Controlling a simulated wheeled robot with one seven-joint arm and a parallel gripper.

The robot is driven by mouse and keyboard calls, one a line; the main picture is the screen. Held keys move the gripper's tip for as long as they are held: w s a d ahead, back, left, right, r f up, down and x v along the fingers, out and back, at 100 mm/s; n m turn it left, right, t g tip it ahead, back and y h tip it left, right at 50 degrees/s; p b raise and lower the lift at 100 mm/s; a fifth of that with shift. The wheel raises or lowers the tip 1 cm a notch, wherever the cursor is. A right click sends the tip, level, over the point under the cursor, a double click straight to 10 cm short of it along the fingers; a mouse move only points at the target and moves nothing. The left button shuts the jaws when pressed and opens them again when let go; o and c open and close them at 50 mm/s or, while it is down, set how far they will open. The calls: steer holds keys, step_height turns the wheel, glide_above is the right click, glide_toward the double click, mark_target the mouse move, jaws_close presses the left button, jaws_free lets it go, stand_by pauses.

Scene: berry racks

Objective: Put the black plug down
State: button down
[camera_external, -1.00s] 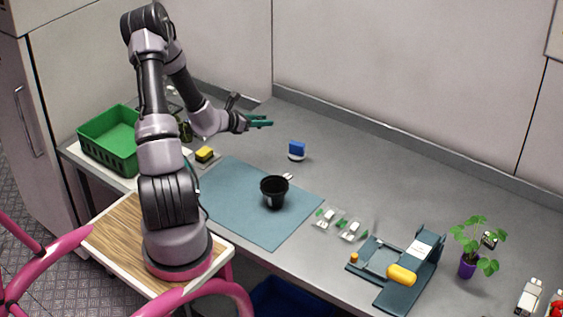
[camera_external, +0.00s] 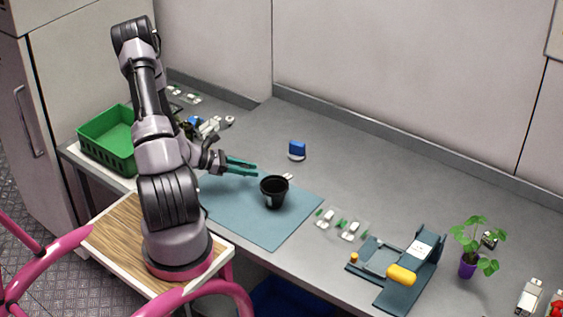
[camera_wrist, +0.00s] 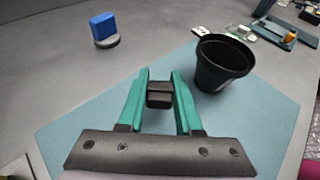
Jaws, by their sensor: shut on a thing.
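My gripper (camera_external: 243,167) has green fingers and reaches out over the left part of the blue-grey mat (camera_external: 262,232). In the wrist view, my gripper (camera_wrist: 160,88) is shut on the small black plug (camera_wrist: 160,96), held between the fingertips. The plug cannot be made out in the external view. A black pot (camera_external: 274,192) stands upright on the mat, just right of the fingertips. It also shows in the wrist view (camera_wrist: 222,66), to the right of the fingers and apart from them. I cannot tell the plug's exact height over the mat.
A blue block on a pale round base (camera_external: 297,150) stands behind the mat. A green crate (camera_external: 107,139) is at the left. White-and-green clips (camera_external: 338,224), a dark teal stand (camera_external: 398,272) and a potted plant (camera_external: 468,262) are at the right. The mat's front is clear.

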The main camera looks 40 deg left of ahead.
mark_target(249, 186)
steer(key=shift+f, duration=2.1)
steer(key=shift+f, duration=0.1)
steer(key=c, duration=0.6)
jaws_free()
